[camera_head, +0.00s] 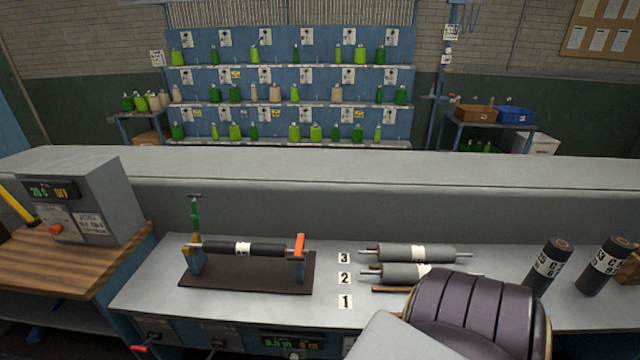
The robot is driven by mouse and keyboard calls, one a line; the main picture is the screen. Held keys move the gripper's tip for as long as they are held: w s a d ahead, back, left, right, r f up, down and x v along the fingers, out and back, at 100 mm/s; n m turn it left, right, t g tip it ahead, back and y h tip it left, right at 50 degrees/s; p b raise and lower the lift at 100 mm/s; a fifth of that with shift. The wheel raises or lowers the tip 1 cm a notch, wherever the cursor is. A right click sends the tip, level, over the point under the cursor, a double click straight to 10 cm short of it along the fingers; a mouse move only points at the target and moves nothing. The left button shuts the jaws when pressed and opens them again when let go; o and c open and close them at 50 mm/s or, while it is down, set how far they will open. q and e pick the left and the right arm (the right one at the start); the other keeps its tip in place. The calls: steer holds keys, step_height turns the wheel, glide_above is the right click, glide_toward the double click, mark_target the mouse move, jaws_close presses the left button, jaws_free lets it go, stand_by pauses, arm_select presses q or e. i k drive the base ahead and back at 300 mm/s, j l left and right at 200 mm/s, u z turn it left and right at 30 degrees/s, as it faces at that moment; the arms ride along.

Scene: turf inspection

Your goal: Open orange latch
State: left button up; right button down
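The orange latch (299,244) stands upright at the right end of a roller stand on the grey bench. The stand has a dark brown base plate (240,286) and carries a black roller (265,250) with a white label, lying level. A green upright piece (195,218) stands at the left end of the stand. Whether the latch is locked I cannot tell. Neither gripper is in view. A dark ribbed part of my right arm fills the lower right and hides some of the bench.
Grey rollers (415,253) lie right of the number cards (345,279). Two dark labelled cylinders (548,268) stand at the right. A grey control box (92,196) sits on a wooden top at the left. A raised grey ledge (400,170) runs behind the bench.

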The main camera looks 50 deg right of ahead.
mark_target(297, 256)
steer(key=z, duration=1.5)
